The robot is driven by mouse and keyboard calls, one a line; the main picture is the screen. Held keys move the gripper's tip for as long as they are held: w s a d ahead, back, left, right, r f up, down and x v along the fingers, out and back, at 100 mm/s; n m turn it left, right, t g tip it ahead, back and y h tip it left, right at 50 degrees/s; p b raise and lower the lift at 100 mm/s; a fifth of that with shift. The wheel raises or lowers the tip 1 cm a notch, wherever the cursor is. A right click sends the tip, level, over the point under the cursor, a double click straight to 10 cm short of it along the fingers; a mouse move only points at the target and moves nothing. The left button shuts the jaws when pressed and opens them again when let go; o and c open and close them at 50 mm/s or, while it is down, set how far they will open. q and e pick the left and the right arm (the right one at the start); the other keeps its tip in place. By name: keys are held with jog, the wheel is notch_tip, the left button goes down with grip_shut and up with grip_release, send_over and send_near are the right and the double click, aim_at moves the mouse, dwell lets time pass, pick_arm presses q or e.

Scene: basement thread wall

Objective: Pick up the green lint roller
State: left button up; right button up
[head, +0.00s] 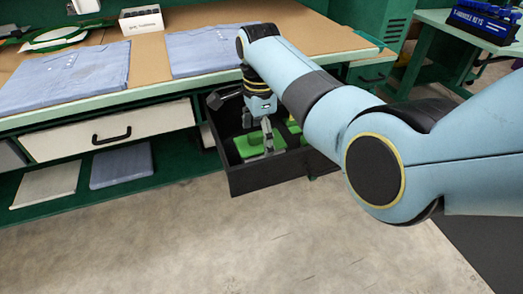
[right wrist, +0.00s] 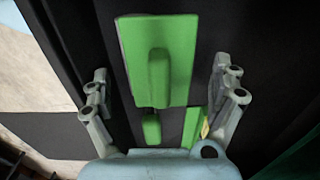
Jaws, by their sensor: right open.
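Green things lie in the open black drawer. The largest is a flat green block with a raised rounded grip (right wrist: 158,80), which also shows in the head view (head: 250,147). A small green rounded piece (right wrist: 152,128) and another green piece with a yellow edge (right wrist: 191,128) lie nearer my palm in the right wrist view. I cannot tell for sure which of these is the lint roller. My right gripper (right wrist: 162,88) is open, its fingers apart on both sides above the green things, holding nothing. In the head view it (head: 262,135) reaches down into the drawer. My left gripper is not in view.
The black drawer (head: 245,180) is pulled out below the workbench (head: 185,82), its walls close around my right gripper. Folded blue shirts (head: 70,75) lie on the bench. A closed white drawer (head: 105,130) is at the left. The floor in front (head: 200,240) is clear.

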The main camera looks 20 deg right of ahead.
jog(key=c, duration=1.4)
jog(key=shift+r, duration=0.1)
notch_tip(320, 180, up, 4)
jog(key=shift+w+p, duration=0.1)
jog(key=shift+p, duration=0.75)
jog(key=s+d+r+p, duration=0.1)
jog(key=s+d+r, duration=0.1)
jog(key=d, duration=0.1)
jog(key=s+d+r+p, duration=0.1)
jog(key=s+d+r, duration=0.1)
jog(key=d, duration=0.1)
jog(key=s+d+r+p, duration=0.2)
jog(key=s+d+r, duration=0.1)
jog(key=shift+d, duration=0.25)
